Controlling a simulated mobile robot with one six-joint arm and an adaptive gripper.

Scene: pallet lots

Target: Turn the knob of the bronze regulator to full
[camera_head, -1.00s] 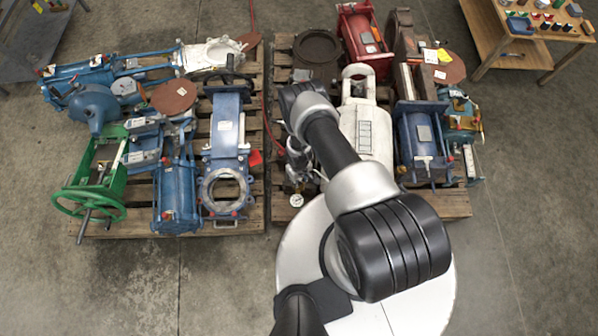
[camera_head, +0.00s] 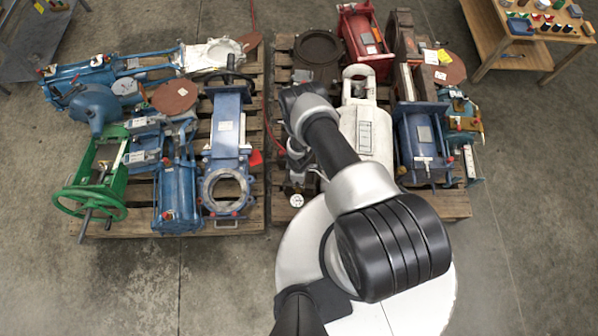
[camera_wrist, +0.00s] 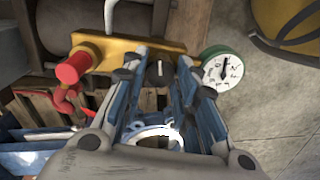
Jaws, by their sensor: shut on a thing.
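The bronze regulator (camera_wrist: 120,52) shows in the wrist view as a yellow-bronze body across the upper middle. Its dark knob (camera_wrist: 159,73), with a pale pointer line, is between the fingertips of my gripper (camera_wrist: 160,66). The line points nearly straight up in the picture. My gripper is shut on the knob; the fingers partly hide it. A round gauge (camera_wrist: 222,71) with a green rim and white face sits right of the body, its needle pointing roughly up. In the head view the gauge (camera_head: 296,201) shows below my wrist; my arm hides most of the regulator.
A red handle (camera_wrist: 73,70) stands close to the left finger. Another loaded pallet (camera_head: 240,222) is at left. Bare floor lies in front.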

